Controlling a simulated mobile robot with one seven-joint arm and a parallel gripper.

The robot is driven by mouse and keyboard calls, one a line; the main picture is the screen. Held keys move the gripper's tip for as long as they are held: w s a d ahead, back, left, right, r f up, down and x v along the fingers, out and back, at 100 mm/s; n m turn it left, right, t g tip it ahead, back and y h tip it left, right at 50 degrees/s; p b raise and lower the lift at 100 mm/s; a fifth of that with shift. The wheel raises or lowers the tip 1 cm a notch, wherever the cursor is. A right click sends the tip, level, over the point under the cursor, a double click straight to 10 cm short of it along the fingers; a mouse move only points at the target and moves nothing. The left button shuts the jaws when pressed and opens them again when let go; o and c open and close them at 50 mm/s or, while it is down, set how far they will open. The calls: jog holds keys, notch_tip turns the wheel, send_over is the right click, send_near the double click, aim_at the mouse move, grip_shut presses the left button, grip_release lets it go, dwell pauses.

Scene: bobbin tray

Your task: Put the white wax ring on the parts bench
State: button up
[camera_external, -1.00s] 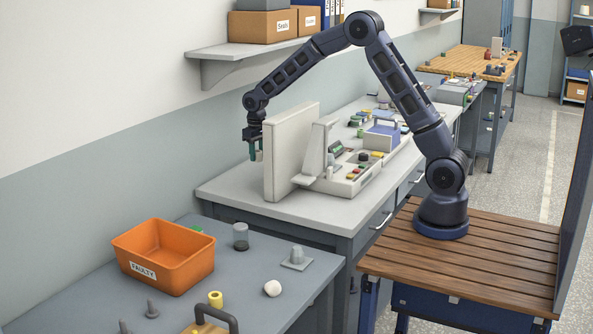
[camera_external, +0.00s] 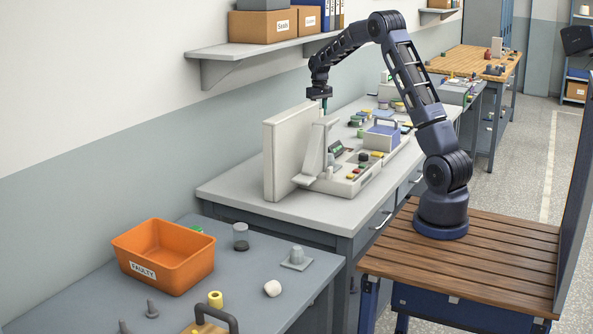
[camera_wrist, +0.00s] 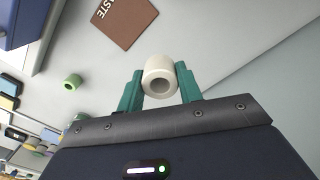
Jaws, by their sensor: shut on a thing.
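The white wax ring (camera_wrist: 158,72) is a short, thick white cylinder with a hole, and sits between the teal fingers of my gripper (camera_wrist: 159,90) in the wrist view. My gripper is shut on it. In the external view my gripper (camera_external: 325,104) hangs over the middle grey bench (camera_external: 235,195), above and behind the upright pale panel (camera_external: 290,150). The ring cannot be made out there. No label tells me which bench is the parts bench.
The near bench (camera_external: 75,275) has an orange FAULTY bin (camera_external: 185,275), a small white piece (camera_external: 272,288) and several loose parts. A wooden bench (camera_external: 460,60) stands at the back. The wrist view shows a brown lettered mat (camera_wrist: 125,22) and a green ring (camera_wrist: 73,81).

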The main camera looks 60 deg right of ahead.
notch_tip(320, 180, up, 5)
jog(key=m, duration=0.1)
send_over(353, 143)
notch_tip(353, 143, down, 20)
jog(key=shift+w+f, duration=0.1)
jog(key=shift+f, duration=0.1)
jog(key=o, duration=1)
jog(key=shift+c, duration=0.2)
